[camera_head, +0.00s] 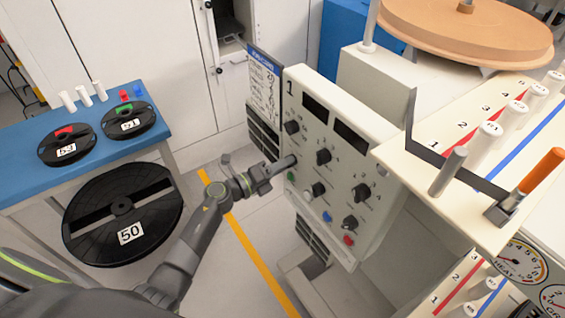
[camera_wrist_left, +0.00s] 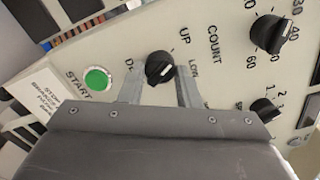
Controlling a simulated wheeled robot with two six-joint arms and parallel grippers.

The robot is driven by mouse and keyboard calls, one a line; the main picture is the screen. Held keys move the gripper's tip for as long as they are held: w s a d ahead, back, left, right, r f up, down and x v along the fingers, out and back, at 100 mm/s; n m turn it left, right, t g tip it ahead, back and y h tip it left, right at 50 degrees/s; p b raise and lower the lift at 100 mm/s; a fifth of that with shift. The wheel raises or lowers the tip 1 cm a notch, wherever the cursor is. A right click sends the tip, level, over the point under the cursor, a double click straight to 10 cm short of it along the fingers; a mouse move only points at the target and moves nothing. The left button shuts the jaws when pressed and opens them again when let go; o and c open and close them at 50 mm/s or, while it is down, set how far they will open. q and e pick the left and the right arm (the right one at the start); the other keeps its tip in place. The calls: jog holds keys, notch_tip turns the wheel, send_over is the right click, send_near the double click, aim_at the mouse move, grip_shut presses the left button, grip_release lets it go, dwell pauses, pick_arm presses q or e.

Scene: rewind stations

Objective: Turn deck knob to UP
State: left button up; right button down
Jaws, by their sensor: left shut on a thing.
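The deck knob (camera_wrist_left: 160,68) is black with a white pointer mark and sits on the cream panel, with the word UP above and to the right of it in the left wrist view. Its pointer leans to the upper right; its exact setting is hard to tell. My left gripper (camera_wrist_left: 160,88) is shut on the knob, one finger on each side. In the head view my left gripper (camera_head: 288,162) reaches the left part of the panel (camera_head: 335,205) and hides the knob. My right gripper is out of view.
A green START button (camera_wrist_left: 97,79) lies close to the left finger. Other black knobs, such as the count knob (camera_wrist_left: 268,35), are near. A blue table (camera_head: 30,150) with reels stands left. A crank with an orange handle (camera_head: 541,171) is at the right.

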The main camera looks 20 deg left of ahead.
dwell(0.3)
pick_arm(q)
jog(key=o, duration=1)
jog(key=b+v, duration=0.3)
jog(key=v, duration=1.4)
jog(key=shift+s+a, duration=0.15)
jog(key=shift+s, duration=0.05)
